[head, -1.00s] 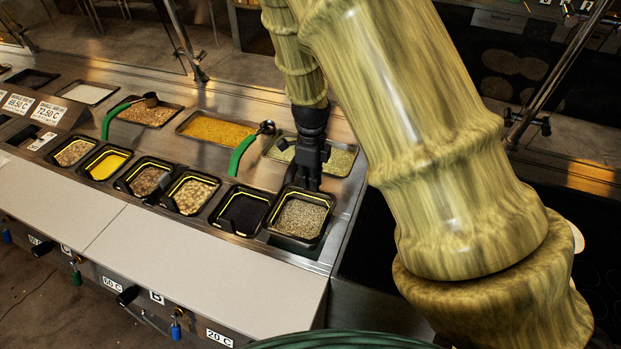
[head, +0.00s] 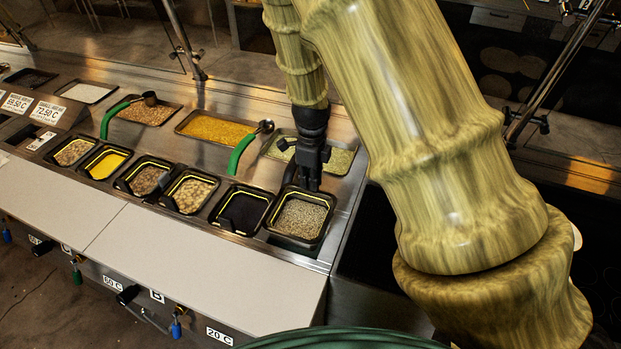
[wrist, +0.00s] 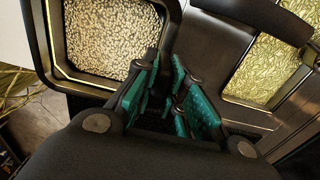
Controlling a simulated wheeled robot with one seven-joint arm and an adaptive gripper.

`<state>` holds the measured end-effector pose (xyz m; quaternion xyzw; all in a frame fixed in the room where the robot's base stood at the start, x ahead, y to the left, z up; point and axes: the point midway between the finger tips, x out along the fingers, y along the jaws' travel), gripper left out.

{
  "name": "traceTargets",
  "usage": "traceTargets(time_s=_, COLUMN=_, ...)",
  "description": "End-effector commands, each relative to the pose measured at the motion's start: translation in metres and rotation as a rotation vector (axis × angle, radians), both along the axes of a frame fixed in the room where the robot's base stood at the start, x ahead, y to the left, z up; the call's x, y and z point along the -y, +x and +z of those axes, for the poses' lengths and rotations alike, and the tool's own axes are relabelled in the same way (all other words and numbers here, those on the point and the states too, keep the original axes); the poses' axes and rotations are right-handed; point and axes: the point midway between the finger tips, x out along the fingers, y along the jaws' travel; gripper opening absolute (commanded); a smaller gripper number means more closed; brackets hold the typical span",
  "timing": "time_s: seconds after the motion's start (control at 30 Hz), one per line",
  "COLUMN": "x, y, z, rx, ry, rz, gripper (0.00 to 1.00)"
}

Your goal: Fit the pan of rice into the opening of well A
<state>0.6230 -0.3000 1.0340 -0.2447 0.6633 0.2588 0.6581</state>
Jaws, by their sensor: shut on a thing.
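The pan of rice appears to be the black pan with a yellow inner line and pale grains (head: 300,218) at the right end of the front row in the head view. My gripper (head: 308,186) is at its back rim, shut on that rim. The pan sits over a dark opening (head: 290,242) that shows below its front edge; I cannot tell whether it is seated. In the wrist view the grains (wrist: 105,32) fill the pan at upper left, beside my teal-padded fingers (wrist: 165,95). No letter marking well A is readable at this spot.
An empty-looking black pan (head: 241,210) stands directly left, with several filled pans beyond. Behind are larger trays, one of yellow food (head: 215,129) and one of green food (head: 338,160). A green-handled ladle (head: 242,153) lies between them. A pale counter board (head: 200,262) runs along the front.

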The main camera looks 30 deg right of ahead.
Motion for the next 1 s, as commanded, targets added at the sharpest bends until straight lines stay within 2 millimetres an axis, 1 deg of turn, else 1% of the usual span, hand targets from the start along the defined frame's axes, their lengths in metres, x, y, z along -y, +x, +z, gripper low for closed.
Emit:
traceTargets(time_s=0.67, x=0.0001, y=0.0001, z=0.0002, rx=0.000, ry=0.000, rz=0.000, gripper=0.00)
traceTargets(time_s=1.0, x=0.0001, y=0.0001, z=-0.0047, rx=0.000, ry=0.000, rz=0.000, gripper=0.00)
